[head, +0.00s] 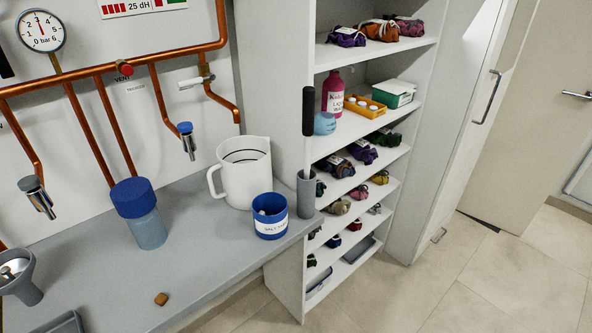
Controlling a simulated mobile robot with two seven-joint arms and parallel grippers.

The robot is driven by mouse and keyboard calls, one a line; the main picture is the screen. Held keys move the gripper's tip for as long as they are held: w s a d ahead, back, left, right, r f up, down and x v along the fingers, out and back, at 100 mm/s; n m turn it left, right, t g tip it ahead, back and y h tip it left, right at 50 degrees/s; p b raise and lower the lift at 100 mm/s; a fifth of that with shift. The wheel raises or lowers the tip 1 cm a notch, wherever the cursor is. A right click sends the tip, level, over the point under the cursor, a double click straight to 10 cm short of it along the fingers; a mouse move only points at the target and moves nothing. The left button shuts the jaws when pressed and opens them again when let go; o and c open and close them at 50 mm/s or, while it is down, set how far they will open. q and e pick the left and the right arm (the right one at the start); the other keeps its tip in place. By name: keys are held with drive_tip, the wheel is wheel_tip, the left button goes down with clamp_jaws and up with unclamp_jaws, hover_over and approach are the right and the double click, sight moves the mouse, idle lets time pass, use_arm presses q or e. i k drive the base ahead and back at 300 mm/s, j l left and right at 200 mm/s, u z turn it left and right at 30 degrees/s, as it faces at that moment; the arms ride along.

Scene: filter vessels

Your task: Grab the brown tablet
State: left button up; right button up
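Neither of my grippers shows in the head view.
Behind the tablet stand a blue-lidded clear vessel (149,232), a white jug (246,172) and a blue labelled tub (270,222). A grey funnel (18,275) and a dark tray (62,325) are at left. Open shelves (385,125) stand at right. The worktop around the tablet is clear.

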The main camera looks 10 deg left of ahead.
sight(161, 300)
drive_tip(key=u, duration=1.55)
drive_tip(key=l+u, duration=0.2)
drive_tip(key=u, duration=0.15)
drive_tip(key=l+u, duration=0.2)
drive_tip(key=u, duration=0.2)
drive_tip(key=l+u, duration=0.35)
drive_tip(key=i+j, duration=0.05)
drive_tip(key=j, duration=0.05)
